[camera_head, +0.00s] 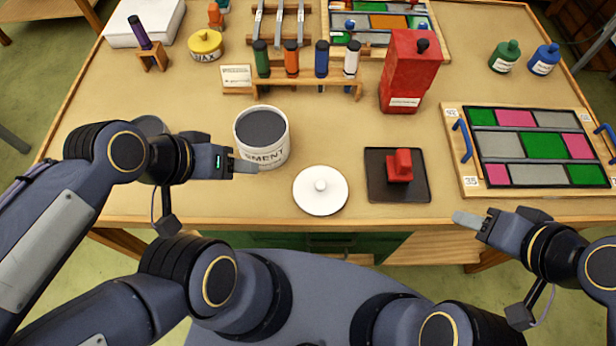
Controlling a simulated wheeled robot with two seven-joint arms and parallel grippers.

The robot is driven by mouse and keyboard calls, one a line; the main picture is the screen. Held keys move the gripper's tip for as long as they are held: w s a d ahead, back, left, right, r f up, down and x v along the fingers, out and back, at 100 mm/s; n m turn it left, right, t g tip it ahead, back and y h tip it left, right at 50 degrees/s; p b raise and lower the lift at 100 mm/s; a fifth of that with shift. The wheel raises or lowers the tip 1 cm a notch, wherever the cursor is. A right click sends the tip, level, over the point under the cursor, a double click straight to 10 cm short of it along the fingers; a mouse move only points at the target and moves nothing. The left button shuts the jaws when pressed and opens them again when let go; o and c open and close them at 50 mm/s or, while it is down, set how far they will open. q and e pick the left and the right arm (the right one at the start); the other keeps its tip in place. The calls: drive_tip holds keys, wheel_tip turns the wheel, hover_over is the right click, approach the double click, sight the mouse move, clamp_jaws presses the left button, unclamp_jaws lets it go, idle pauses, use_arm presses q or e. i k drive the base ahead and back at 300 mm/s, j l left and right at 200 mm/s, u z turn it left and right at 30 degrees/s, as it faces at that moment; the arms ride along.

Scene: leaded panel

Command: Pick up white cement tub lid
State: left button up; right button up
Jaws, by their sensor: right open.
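The white cement tub lid (320,190) lies flat on the table near its front edge, with a small round knob in its middle. The open cement tub (262,137) stands behind it to the left, white with dark grey cement inside. My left gripper (246,166) is beside the tub's lower left front; its fingers overlap in this view, so whether they are open does not show. My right gripper (468,220) is open and empty at the front edge, well to the right of the lid.
A black tray (424,190) with a red block (400,165) sits right of the lid. Behind stand a rack of coloured tubes (300,87) and a red box (408,72). A panel of coloured panes (530,146) lies at the right. The table left of the tub is mostly bare.

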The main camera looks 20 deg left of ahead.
sight(318, 191)
drive_tip(key=l+u, duration=0.3)
drive_tip(key=l, duration=0.45)
drive_tip(key=k+l+u, duration=0.1)
drive_tip(key=l+u, duration=0.25)
drive_tip(key=l, duration=0.4)
